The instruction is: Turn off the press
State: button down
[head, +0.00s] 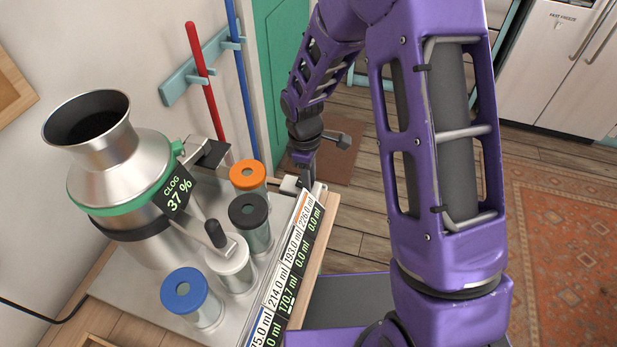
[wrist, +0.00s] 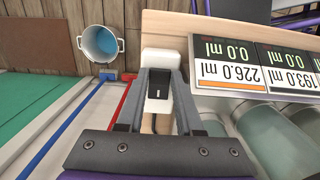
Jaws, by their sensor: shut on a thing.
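The press (head: 120,170) is a metal machine with a funnel top, a green band and a display reading "CLOG 37 %", at the left of the head view. A white switch box (wrist: 161,58) with a black switch (wrist: 158,88) sits at the far end of its base. The box also shows in the head view (head: 290,184), partly hidden by my gripper. My gripper (wrist: 161,76) has its fingers on either side of the black switch and is shut on it. Exactly where the fingers touch it is hard to tell.
Jars with orange (head: 247,174), black (head: 248,211) and blue (head: 184,291) lids stand on the base beside volume displays (head: 290,265). A red pole (head: 203,85) and a blue pole (head: 243,80) lean behind. A bucket (wrist: 100,43) stands on the floor.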

jog(key=c, duration=0.8)
grip_release()
jog(key=shift+c, duration=0.2)
jog(key=shift+a, duration=0.15)
